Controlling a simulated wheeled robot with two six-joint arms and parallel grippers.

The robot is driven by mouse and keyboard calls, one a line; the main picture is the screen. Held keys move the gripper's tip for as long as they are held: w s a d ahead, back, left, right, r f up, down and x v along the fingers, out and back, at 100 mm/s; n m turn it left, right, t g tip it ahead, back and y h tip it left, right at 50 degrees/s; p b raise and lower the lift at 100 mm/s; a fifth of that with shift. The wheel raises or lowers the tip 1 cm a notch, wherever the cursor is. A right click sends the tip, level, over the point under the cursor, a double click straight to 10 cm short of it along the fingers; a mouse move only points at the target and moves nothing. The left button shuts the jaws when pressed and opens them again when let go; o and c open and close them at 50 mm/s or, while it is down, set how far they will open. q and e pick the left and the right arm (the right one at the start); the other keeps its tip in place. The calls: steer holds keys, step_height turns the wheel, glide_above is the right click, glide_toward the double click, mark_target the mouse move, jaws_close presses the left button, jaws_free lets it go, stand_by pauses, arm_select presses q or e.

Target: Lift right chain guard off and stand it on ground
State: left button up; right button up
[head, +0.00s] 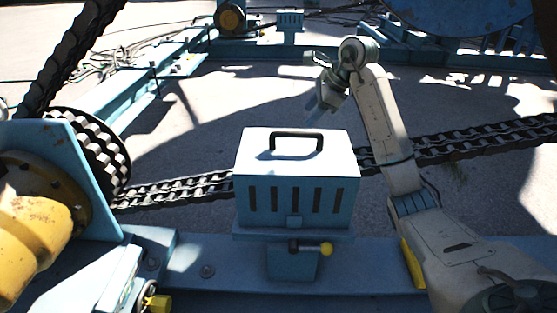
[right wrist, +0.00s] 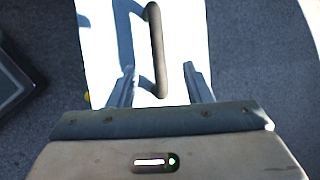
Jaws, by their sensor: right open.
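The chain guard (head: 297,190) is a pale blue box with dark slots in its front and a black handle (head: 297,136) on top. It sits upright on a blue bracket on the frame beam, over the chain. My right gripper (head: 316,108) is above the guard's far side, open and empty, with its fingers pointing down. In the right wrist view the guard's bright top (right wrist: 102,40) lies below, and the dark handle (right wrist: 156,50) runs between the two fingers (right wrist: 160,80) in the picture. I cannot tell how far apart in height they are. My left gripper is out of view.
A latch with a yellow knob (head: 326,249) is on the bracket below the guard. The chain (head: 185,189) runs out both sides of the guard to a sprocket (head: 97,150) at left. Grey ground (head: 200,115) lies clear behind. A similar small box (head: 290,19) stands far back.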

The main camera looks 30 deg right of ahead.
mark_target(299, 133)
steer(key=b+x, duration=0.1)
steer(key=x, duration=0.2)
steer(key=b+x, duration=0.1)
steer(key=x, duration=0.3)
steer(key=b+x, duration=0.1)
steer(key=x, duration=0.2)
steer(key=shift+s+d+f, duration=0.2)
steer(key=shift+f, duration=0.2)
steer(key=shift+r, duration=0.1)
steer(key=shift+f+p, duration=0.3)
steer(key=shift+p, duration=0.05)
jaws_close()
stand_by(1.2)
steer(key=shift+r, duration=0.1)
